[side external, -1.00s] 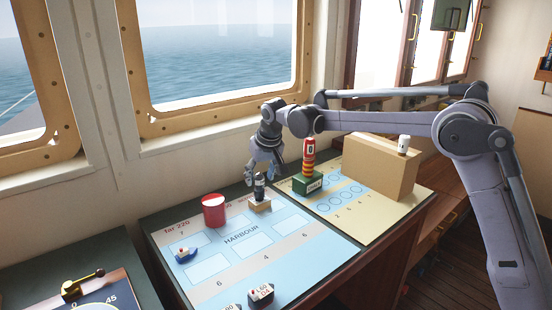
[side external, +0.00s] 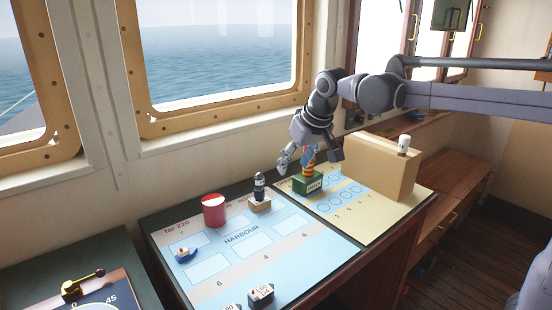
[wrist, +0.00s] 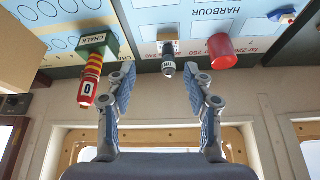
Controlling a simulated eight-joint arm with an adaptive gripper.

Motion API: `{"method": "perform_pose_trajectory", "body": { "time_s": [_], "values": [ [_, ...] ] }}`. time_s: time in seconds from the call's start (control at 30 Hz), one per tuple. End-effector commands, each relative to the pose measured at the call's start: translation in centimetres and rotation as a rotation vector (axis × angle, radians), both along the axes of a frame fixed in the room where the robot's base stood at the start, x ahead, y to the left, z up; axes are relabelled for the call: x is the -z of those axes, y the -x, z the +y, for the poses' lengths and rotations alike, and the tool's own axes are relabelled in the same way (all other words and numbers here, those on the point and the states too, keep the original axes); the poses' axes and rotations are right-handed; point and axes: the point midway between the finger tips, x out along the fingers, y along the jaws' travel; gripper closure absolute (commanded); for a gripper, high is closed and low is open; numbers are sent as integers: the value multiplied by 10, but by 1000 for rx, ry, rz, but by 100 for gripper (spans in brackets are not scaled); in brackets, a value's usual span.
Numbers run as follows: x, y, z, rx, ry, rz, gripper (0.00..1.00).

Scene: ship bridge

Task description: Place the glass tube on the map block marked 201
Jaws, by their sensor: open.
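A dark tube-like piece with a pale band (side external: 259,184) stands upright on a small wooden block (side external: 261,205) on the chart. In the wrist view the piece (wrist: 168,66) and its block (wrist: 168,47) also show. I cannot read 201 on the block or tell whether the piece is glass. My gripper (side external: 309,160) is open and empty, to the right of the piece and apart from it. In the wrist view my gripper's fingers (wrist: 162,72) are spread wide.
The tower stands on a green block marked CHALK (side external: 308,184). A red cylinder (side external: 213,210) is left of the wooden block. A tan box (side external: 385,170) with a small white piece (side external: 403,143) stands at right. A blue boat (side external: 185,254) lies at left. The chart's middle is clear.

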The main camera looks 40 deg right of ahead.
Motion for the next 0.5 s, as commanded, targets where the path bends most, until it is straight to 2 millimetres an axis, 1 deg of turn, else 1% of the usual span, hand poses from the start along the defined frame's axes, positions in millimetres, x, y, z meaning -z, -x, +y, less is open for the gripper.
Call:
{"method": "perform_pose_trajectory", "body": {
  "time_s": [0.03,0.17,0.2,0.27,0.4,0.5],
  "values": [
    [2,20,-3,-8,0,-11,48],
    [12,63,-6,-35,3,-40,48],
    [16,76,-7,-43,4,-51,48],
    [25,96,-9,-54,4,-64,48],
    [49,140,-12,-80,11,-96,48],
    [68,167,-13,-96,14,-119,48]
  ]
}}
